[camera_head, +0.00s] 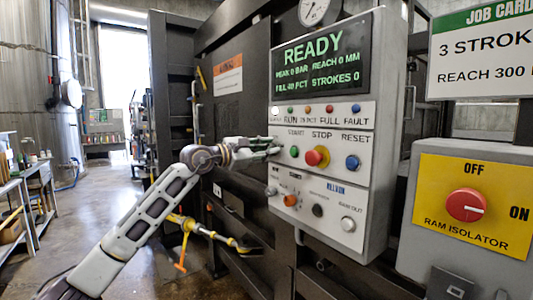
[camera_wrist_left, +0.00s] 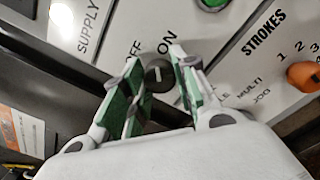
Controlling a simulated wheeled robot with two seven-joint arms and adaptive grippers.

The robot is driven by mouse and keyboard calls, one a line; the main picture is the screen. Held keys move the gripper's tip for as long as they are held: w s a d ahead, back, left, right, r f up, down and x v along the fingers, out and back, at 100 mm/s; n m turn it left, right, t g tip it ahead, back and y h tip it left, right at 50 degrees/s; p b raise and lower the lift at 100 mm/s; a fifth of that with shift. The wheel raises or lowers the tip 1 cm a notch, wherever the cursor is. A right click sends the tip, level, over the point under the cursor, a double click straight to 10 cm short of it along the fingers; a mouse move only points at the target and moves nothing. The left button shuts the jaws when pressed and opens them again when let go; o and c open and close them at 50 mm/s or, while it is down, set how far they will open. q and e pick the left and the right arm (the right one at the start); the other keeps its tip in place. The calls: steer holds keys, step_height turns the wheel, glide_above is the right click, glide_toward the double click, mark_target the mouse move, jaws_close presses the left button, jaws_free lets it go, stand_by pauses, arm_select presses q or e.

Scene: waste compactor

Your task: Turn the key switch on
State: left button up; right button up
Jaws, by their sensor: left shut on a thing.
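The key switch (camera_wrist_left: 159,76) is a small dark round knob with a pale slot mark, on the light control panel in the left wrist view. OFF and ON labels are printed beside it, partly covered by my fingers. My left gripper (camera_wrist_left: 156,66) has its green-padded fingers on either side of the knob and is shut on it. In the head view, my left gripper (camera_head: 275,148) reaches the left edge of the control panel (camera_head: 378,165), and the fingers hide the key switch there. My right gripper is not in view.
The panel also has a green button (camera_head: 294,152), a red stop button (camera_head: 316,156), a blue reset button (camera_head: 352,162) and an orange selector (camera_head: 290,200). A red isolator knob (camera_head: 466,205) is at the right. The screen (camera_head: 322,58) reads READY. Open floor lies at the left.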

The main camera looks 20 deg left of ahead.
arm_select(q)
steer(key=shift+m, duration=1)
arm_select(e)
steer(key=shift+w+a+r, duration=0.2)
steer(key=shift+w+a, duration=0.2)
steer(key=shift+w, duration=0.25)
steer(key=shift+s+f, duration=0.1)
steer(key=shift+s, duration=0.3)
arm_select(q)
steer(key=o, duration=1)
steer(key=shift+v, duration=6.05)
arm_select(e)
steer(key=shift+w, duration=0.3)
arm_select(q)
steer(key=shift+w, duration=0.15)
